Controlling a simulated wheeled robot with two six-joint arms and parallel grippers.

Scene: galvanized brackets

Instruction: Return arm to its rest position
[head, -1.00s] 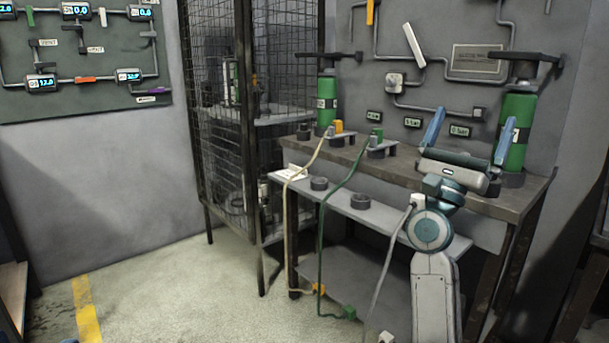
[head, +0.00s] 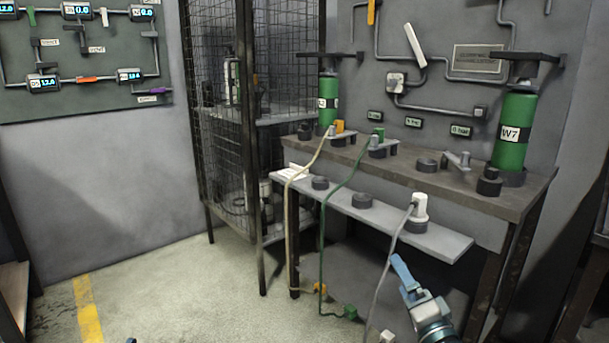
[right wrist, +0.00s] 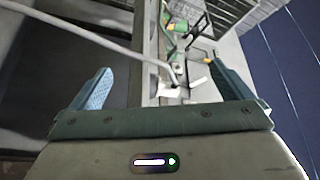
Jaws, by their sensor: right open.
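My right gripper (head: 404,275) is low at the right of the head view, in front of the bench and below its front shelf. In the right wrist view its two blue fingers are spread wide with nothing between them (right wrist: 163,85). A white connector (head: 420,205) on a grey hose (head: 389,268) stands upright in a dark socket on the front shelf, apart from the gripper. The hose crosses the right wrist view (right wrist: 85,35) beyond the fingers. A small dark blue tip at the bottom edge of the head view may belong to my left gripper; its state does not show.
The bench (head: 400,170) carries green cylinders (head: 511,130) at both ends. Its front shelf (head: 445,240) juts out near my right arm. Cream (head: 290,220) and green hoses (head: 322,230) hang down to the floor. A mesh cage (head: 220,110) stands left; the floor (head: 190,300) is open.

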